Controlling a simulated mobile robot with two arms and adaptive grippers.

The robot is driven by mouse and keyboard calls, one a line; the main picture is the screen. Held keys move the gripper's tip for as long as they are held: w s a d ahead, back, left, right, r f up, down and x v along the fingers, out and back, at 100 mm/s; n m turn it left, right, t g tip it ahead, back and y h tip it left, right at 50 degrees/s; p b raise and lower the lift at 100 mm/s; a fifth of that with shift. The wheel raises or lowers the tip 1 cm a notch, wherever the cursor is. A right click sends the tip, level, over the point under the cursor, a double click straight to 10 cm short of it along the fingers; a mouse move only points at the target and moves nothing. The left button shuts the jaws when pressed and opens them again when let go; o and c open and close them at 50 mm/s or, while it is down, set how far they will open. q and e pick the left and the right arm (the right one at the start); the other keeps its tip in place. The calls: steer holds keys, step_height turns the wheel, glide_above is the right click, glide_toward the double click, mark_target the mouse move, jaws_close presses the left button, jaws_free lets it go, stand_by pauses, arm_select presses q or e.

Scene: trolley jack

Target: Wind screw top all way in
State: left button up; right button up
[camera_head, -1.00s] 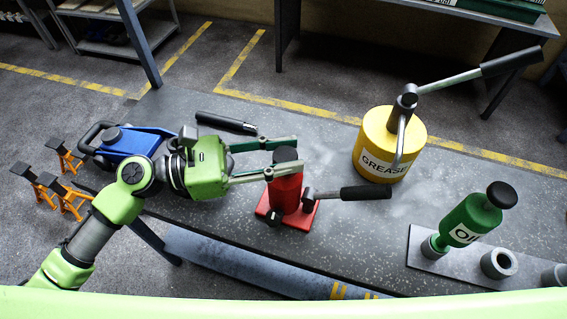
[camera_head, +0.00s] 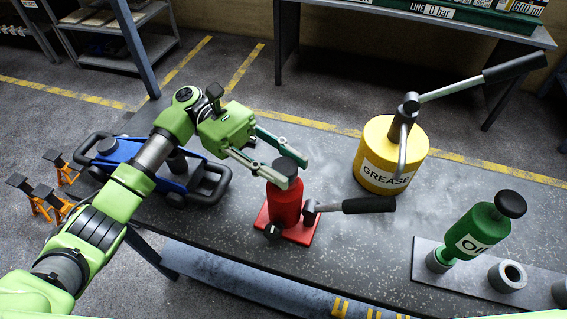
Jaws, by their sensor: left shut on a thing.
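The red bottle jack (camera_head: 285,206) stands upright on its red base plate on the grey table, with a black lever sticking out to the right. Its dark screw top (camera_head: 285,167) is at the upper end. My left gripper (camera_head: 297,172) reaches in from the upper left, tilted down, with one finger on each side of the screw top. It is shut on the screw top. The near finger hides part of the jack's upper end. My right gripper is not in view.
A blue trolley jack (camera_head: 125,150) lies on the left, partly behind my left arm. A yellow grease pump (camera_head: 383,170) stands right of the red jack. A green oil can (camera_head: 474,232) sits on a grey holder (camera_head: 425,250) at right. Orange stands (camera_head: 40,207) are on the floor.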

arm_select(q)
steer(key=shift+r+m+g+y, duration=0.15)
steer(key=shift+m+g+y, duration=0.45)
steer(key=shift+g, duration=0.1)
steer(key=o, duration=1.1)
steer(key=shift+v, duration=3.7)
steer(key=shift+r, duration=0.1)
